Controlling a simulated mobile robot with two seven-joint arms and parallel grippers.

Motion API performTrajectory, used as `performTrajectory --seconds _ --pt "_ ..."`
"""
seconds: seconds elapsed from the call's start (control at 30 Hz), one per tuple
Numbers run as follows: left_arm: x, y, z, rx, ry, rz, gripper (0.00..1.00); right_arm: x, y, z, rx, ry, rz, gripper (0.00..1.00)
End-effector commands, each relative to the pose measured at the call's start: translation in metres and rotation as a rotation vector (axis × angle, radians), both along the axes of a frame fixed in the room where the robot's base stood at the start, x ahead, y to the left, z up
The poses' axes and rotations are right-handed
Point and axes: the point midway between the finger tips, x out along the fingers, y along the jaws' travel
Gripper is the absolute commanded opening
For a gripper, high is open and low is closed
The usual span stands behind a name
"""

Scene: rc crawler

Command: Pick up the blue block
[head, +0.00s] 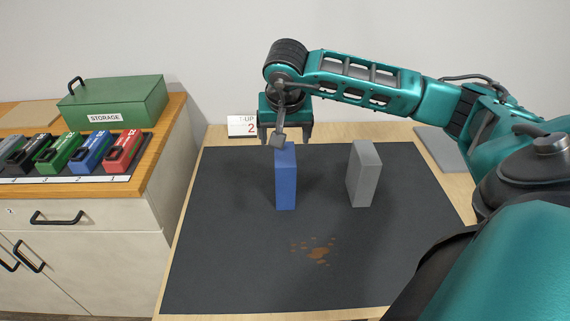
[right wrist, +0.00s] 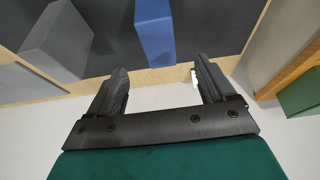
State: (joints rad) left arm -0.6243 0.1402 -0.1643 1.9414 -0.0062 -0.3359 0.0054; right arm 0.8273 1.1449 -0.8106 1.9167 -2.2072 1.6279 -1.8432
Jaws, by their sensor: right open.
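The blue block (head: 286,180) stands upright on the dark mat (head: 230,260), left of the middle. My right gripper (head: 284,140) is above and behind the block's top in the head view. In the right wrist view the blue block (right wrist: 154,32) lies beyond the open, empty fingers of the right gripper (right wrist: 158,78), roughly in line with the gap between them. The block is apart from both fingers there. My left gripper is not in view.
A grey block (head: 364,173) stands upright to the right of the blue one. Brown marks (head: 316,250) lie on the front of the mat. On the left, a counter (head: 165,140) holds a green storage box (head: 115,103) and several coloured items. A small sign (head: 242,126) stands at the back.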

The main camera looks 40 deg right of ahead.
Motion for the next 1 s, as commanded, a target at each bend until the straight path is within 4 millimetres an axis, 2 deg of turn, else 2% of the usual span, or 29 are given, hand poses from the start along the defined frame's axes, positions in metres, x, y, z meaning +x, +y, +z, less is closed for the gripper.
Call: performTrajectory --seconds 0.1,0.3,0.5,0.8,1.0 --pt "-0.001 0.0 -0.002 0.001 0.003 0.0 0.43 0.005 -0.005 -0.024 0.002 0.006 -0.001 0.83" --pt "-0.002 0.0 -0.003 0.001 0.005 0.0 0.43 0.015 -0.012 -0.053 0.006 0.003 -0.001 0.83" --pt "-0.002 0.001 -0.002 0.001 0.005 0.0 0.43 0.018 -0.015 -0.066 0.006 0.003 0.001 0.83" --pt "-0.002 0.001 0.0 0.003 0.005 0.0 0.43 0.025 -0.025 -0.106 0.007 0.002 0.0 0.83" --pt "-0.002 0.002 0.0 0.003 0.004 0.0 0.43 0.027 -0.027 -0.111 0.007 0.001 0.001 0.83"
